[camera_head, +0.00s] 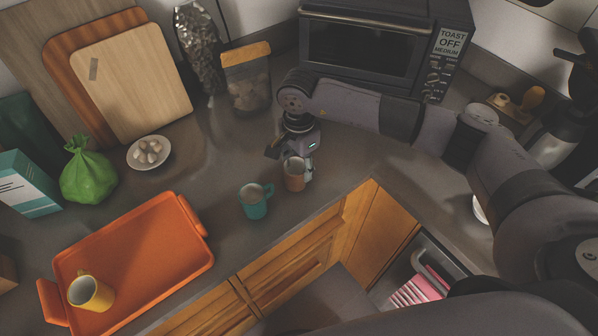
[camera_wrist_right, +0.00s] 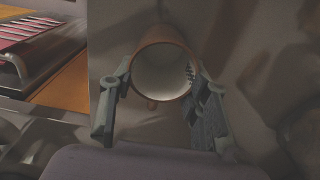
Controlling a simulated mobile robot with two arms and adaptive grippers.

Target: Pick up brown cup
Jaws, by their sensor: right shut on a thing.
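The brown cup (camera_head: 294,174) stands upright at the counter's front part, below my right arm. My right gripper (camera_head: 297,168) comes from above and is shut on it. In the right wrist view the brown cup (camera_wrist_right: 162,62) shows its white inside and brown rim, with the fingers of my right gripper (camera_wrist_right: 160,100) on either side of it. I cannot tell whether the cup touches the counter. My left gripper is not in view.
A teal cup (camera_head: 255,203) stands close left of the brown cup. An orange tray (camera_head: 150,250) holds a yellow cup (camera_head: 92,293). A toaster oven (camera_head: 370,45) and a jar (camera_head: 247,80) stand behind. A bowl (camera_head: 149,166) and green bag (camera_head: 88,172) are further left.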

